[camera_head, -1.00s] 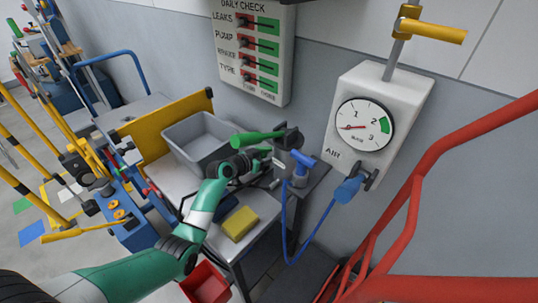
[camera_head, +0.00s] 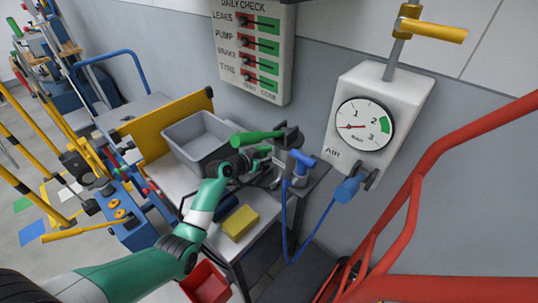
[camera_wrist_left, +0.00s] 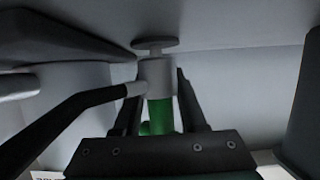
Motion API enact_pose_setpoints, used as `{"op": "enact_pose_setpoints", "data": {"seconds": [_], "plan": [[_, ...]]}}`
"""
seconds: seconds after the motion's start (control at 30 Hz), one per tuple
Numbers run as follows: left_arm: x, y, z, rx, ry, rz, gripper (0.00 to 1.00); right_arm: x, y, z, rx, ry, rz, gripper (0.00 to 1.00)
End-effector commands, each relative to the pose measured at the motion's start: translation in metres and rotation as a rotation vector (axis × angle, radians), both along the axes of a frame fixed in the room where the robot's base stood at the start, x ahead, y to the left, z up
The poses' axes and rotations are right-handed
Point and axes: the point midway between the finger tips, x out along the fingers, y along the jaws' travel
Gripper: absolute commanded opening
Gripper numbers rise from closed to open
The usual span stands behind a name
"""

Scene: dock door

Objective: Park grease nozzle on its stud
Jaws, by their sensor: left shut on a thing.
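My left gripper (camera_head: 262,160) is at the right end of the grey bench, beside a small grey stand. In the left wrist view its two dark fingers (camera_wrist_left: 158,112) are shut around the green part of the grease nozzle (camera_wrist_left: 160,112). The nozzle has a grey collar, and a black hose or tube joins it from the left. A small grey disc (camera_wrist_left: 155,43) shows just beyond the collar; I cannot tell whether it touches the nozzle or whether it belongs to the stud. In the head view the nozzle is mostly hidden by the gripper. My right gripper is out of view.
A green lever (camera_head: 257,136) lies just above my left gripper. A blue air fitting (camera_head: 303,158) and its hanging hose (camera_head: 311,240) are at its right. A grey bin (camera_head: 200,142), yellow sponge (camera_head: 240,222) and red bin (camera_head: 207,284) are nearby. A red rail (camera_head: 410,215) stands right.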

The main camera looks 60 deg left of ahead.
Motion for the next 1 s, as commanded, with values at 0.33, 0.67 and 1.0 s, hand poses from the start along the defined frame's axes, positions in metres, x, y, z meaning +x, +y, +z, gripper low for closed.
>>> {"op": "enact_pose_setpoints", "data": {"seconds": [0.33, 0.67, 1.0], "plan": [[0.0, 0.0, -0.001, 0.0, -0.001, 0.0, 0.0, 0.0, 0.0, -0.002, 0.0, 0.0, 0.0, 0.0], [0.0, 0.0, -0.002, 0.0, -0.001, 0.0, 0.0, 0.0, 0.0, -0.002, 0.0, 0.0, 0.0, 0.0], [0.0, 0.0, 0.011, 0.0, -0.001, 0.0, 0.0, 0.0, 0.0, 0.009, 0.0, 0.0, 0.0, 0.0]]}}
